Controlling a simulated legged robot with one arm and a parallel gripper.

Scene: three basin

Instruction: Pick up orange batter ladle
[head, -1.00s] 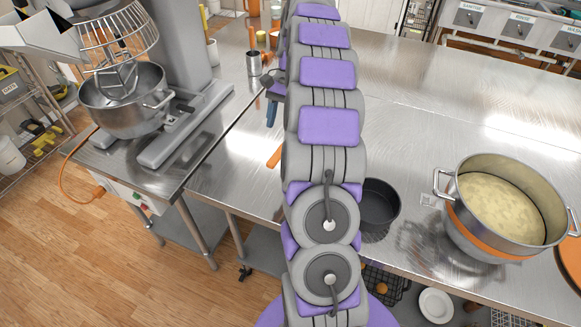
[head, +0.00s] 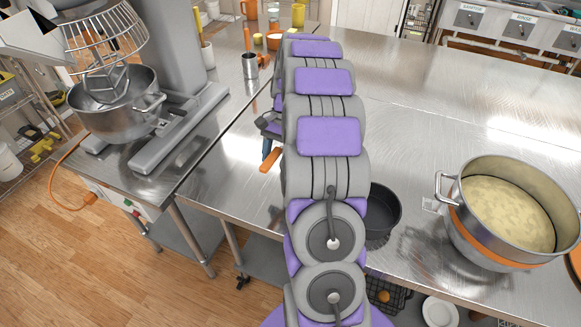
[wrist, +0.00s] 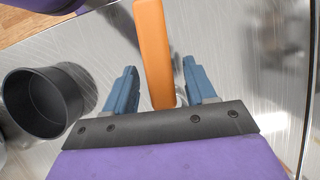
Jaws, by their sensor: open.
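The orange batter ladle shows as a long flat orange handle (wrist: 153,45) in the wrist view, lying over the steel counter. A short piece of the orange handle (head: 270,160) shows in the head view, left of my arm; the rest of it is hidden there. My gripper (wrist: 160,68) is open, with one blue finger on each side of the handle and visible gaps between. In the head view my gripper (head: 267,148) is mostly hidden behind my arm, with a blue finger by the handle. Whether the fingers reach handle height is unclear.
A dark round pan (head: 383,212) stands right of my arm, and also at left in the wrist view (wrist: 48,102). A large pot of batter (head: 508,210) stands at the right. A mixer bowl (head: 115,105) is at the left. The counter (head: 420,120) behind is clear.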

